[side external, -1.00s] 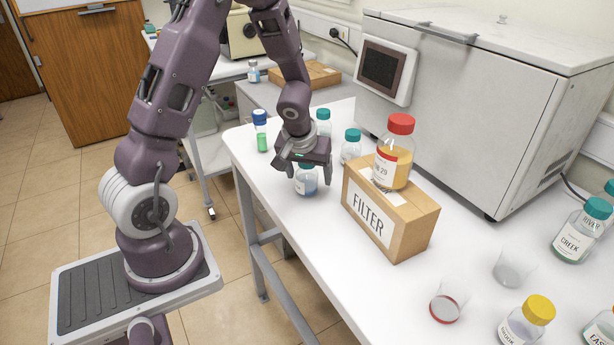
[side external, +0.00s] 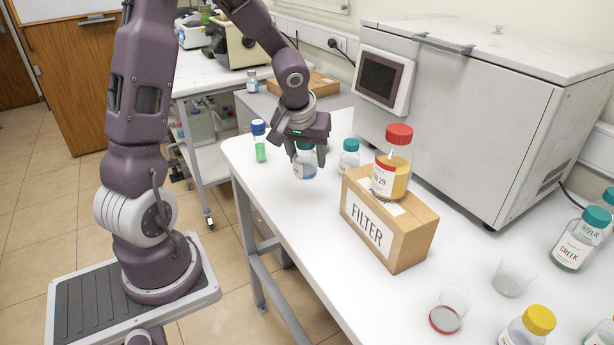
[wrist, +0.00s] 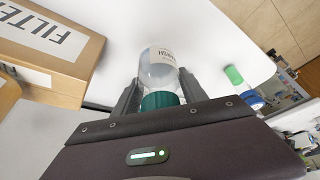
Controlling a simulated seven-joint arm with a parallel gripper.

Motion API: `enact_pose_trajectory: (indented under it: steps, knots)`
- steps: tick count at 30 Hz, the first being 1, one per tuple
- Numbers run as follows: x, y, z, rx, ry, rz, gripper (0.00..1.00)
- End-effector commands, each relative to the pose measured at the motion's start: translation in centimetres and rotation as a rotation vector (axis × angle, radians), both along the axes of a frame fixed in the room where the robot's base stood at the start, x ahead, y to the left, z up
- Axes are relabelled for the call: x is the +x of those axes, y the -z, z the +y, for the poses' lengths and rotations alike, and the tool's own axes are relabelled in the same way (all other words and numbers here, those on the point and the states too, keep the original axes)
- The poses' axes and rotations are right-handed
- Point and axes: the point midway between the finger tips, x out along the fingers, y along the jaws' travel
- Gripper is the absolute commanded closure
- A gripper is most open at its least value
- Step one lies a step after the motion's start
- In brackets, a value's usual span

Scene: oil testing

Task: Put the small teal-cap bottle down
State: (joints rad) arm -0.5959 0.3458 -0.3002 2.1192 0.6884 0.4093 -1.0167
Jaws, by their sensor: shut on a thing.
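The small teal-cap bottle (side external: 305,164) is clear with a white label and some bluish liquid. My gripper (side external: 307,157) is shut on it from above, near the far left part of the white table (side external: 290,215). In the wrist view, the bottle (wrist: 159,70) sits between the two fingers of my gripper (wrist: 160,88), its teal cap toward the palm. It looks upright, and I cannot tell whether its base touches the table.
A FILTER box (side external: 388,222) stands close by on the right with a red-cap bottle (side external: 391,165) on it. Another teal-cap bottle (side external: 348,157) is just behind. A blue-cap tube of green liquid (side external: 260,142) stands left. Clear tabletop lies in front of the gripper.

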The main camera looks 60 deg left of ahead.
Motion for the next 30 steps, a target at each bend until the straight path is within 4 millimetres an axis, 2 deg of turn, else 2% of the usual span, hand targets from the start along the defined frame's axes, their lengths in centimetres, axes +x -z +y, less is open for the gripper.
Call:
enact_pose_trajectory:
  steps: [1, 4, 9, 11, 14, 18, 23, 26, 30]
  knots:
    - [0.1, -1.0, 0.1, 0.002, -0.005, -0.005, 1.00]
    - [0.0, -2.1, 0.1, 0.001, -0.002, -0.003, 1.00]
    - [0.1, -2.5, 0.0, 0.000, -0.001, 0.001, 1.00]
    - [0.8, -2.8, 0.0, 0.000, -0.014, -0.002, 1.00]
    - [3.3, -4.3, -0.1, 0.000, -0.074, -0.005, 1.00]
    - [7.8, -7.5, -0.3, 0.000, -0.183, -0.005, 1.00]
    - [11.8, -10.5, -1.4, -0.001, -0.244, -0.002, 1.00]
    - [14.2, -11.8, -3.1, 0.000, -0.242, -0.001, 1.00]
    - [17.2, -12.5, -8.1, -0.001, -0.153, 0.003, 1.00]
